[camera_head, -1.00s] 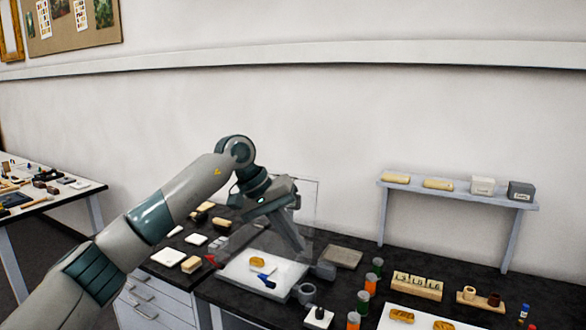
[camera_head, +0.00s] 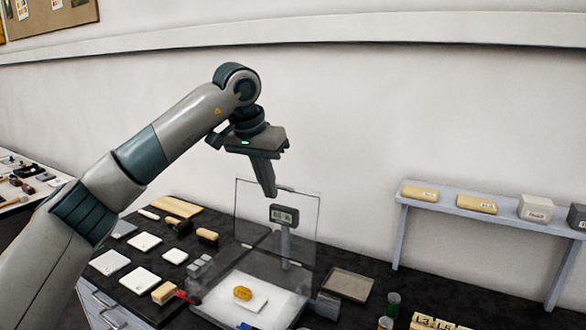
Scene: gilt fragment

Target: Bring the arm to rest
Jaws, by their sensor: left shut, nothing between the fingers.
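My left arm comes in from the left and reaches up over the dark worktop. My left gripper (camera_head: 269,190) points down, shut and empty, above the worktop and near the top edge of a clear upright panel (camera_head: 250,215). Below it a gilt fragment (camera_head: 242,293) lies on a small white card on a white board (camera_head: 222,296). The gripper is well apart from the fragment. My right gripper is not in view.
A small display on a post (camera_head: 284,216) stands behind the clear panel. White tiles (camera_head: 144,242) and wooden-backed brushes (camera_head: 207,235) lie to the left. A grey raised shelf (camera_head: 480,211) with blocks stands at right.

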